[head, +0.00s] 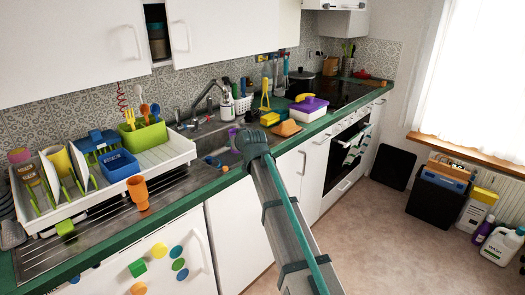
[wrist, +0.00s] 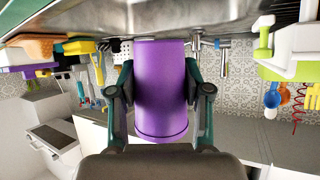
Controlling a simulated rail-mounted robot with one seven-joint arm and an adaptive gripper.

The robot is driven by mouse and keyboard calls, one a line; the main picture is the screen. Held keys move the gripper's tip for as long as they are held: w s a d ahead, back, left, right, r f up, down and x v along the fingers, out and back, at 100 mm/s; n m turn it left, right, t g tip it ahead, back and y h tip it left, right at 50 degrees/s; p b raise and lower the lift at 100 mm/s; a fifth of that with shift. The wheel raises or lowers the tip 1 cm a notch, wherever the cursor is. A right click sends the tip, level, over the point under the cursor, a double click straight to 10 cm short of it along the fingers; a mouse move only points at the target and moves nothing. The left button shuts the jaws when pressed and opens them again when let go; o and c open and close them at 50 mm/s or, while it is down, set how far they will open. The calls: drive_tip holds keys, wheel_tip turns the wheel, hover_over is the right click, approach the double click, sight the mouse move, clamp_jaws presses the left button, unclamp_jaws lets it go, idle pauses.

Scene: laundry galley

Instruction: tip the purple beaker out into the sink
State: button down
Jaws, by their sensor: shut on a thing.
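The purple beaker (wrist: 160,90) is between the two fingers of my gripper (wrist: 160,100), which is shut on its sides. The wrist view is upside down, and the beaker's long axis runs about vertical in it. I cannot tell which end is its mouth or what is inside. In the head view the beaker (head: 233,138) shows beside my gripper (head: 243,138), over the sink (head: 207,146) area. My arm hides part of the basin. Grey metal (wrist: 190,15) lies across the top of the wrist view, close to the beaker's far end.
A chrome tap (head: 205,97) stands behind the sink. A white dish rack (head: 168,155) is on the left, with an orange cup (head: 138,192) in front.

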drive_tip(key=w+a+y, duration=0.1)
drive_tip(key=w+a, duration=0.2)
drive_tip(key=a, duration=0.3)
drive_tip(key=shift+w+a+f+n, duration=0.25)
drive_tip(key=shift+a+n, duration=0.05)
drive_tip(key=shift+n, duration=0.1)
drive_tip(key=shift+f, duration=0.15)
drive_tip(key=f+g+p, duration=0.2)
drive_tip(key=f+p, duration=0.1)
drive_tip(key=shift+s+m, duration=0.3)
drive_tip(key=shift+s, duration=0.05)
drive_tip(key=shift+s+r+g+h+p, duration=0.25)
drive_tip(key=shift+g+p, duration=0.45)
drive_tip(key=shift+p, duration=0.75)
drive_tip(key=shift+s+r+m+g+p, duration=0.15)
drive_tip(key=shift+g+p, duration=0.55)
drive_tip(key=shift+p, duration=0.75)
drive_tip(key=shift+s+f+m+g+p, duration=0.1)
drive_tip(key=shift+m+g+p, duration=0.15)
drive_tip(key=shift+g+p, duration=0.85)
drive_tip(key=shift+s+f+m+g+p, duration=0.15)
drive_tip(key=shift+f+g+p, duration=0.2)
drive_tip(key=shift+g+p, duration=0.85)
drive_tip(key=shift+f+m+g+p, duration=0.15)
drive_tip(key=shift+f+g+p, duration=0.2)
drive_tip(key=shift+p, duration=1.65)
